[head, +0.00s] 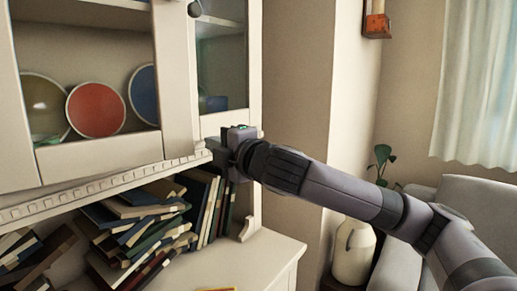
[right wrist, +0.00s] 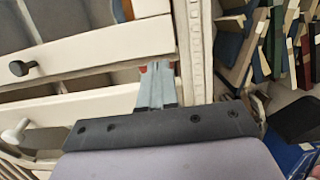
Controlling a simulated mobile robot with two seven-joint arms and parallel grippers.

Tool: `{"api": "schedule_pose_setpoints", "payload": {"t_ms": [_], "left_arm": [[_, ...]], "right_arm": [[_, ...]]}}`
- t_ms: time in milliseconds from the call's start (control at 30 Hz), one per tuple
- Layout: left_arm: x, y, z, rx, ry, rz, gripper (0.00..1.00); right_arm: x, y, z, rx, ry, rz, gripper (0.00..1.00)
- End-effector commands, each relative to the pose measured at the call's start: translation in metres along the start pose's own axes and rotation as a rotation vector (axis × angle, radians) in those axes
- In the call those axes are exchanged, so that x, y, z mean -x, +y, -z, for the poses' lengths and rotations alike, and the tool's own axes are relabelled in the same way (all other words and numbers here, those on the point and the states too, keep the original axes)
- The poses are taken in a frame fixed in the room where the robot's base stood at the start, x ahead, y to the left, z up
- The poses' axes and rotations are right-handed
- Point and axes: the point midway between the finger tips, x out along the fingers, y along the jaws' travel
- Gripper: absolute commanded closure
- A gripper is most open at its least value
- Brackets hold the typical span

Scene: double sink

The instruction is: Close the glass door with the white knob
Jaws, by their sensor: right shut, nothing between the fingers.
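The cabinet's upper part has glass doors in cream frames. In the head view, the left glass door (head: 88,152) shows plates behind it, and the right glass door (head: 222,65) is narrower. In the right wrist view, the white knob (right wrist: 14,132) is on the lower pale frame and a dark knob (right wrist: 20,68) is on the frame above it. A dark gap shows between these frames. How far the door stands open is hard to tell. My right gripper (right wrist: 157,85) is shut and empty, close to the lower frame edges by the ledge; contact is unclear. My left gripper is out of view.
Below the dentilled ledge (head: 100,190), stacked and leaning books (head: 140,220) fill an open shelf. The cabinet's lower top (head: 245,262) juts out beneath. A white jug (head: 353,252) and a grey sofa (head: 470,205) stand to the right.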

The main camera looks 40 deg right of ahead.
Motion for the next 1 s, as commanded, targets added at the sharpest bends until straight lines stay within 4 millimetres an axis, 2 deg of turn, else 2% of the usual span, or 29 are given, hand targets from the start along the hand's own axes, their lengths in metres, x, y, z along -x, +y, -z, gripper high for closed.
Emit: {"api": "schedule_pose_setpoints", "payload": {"t_ms": [300,600,867,1000], "left_arm": [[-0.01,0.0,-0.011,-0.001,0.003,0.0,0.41],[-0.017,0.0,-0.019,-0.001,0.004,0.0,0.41],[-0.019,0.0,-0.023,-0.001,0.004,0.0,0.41],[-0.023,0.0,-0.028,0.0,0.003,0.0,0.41]], "right_arm": [[0.03,-0.004,-0.029,0.005,-0.003,0.002,1.0],[0.05,-0.003,-0.048,0.003,-0.002,0.003,1.0],[0.058,-0.002,-0.052,0.0,0.002,0.002,1.0],[0.061,-0.001,-0.041,-0.013,-0.001,-0.008,1.0]]}}
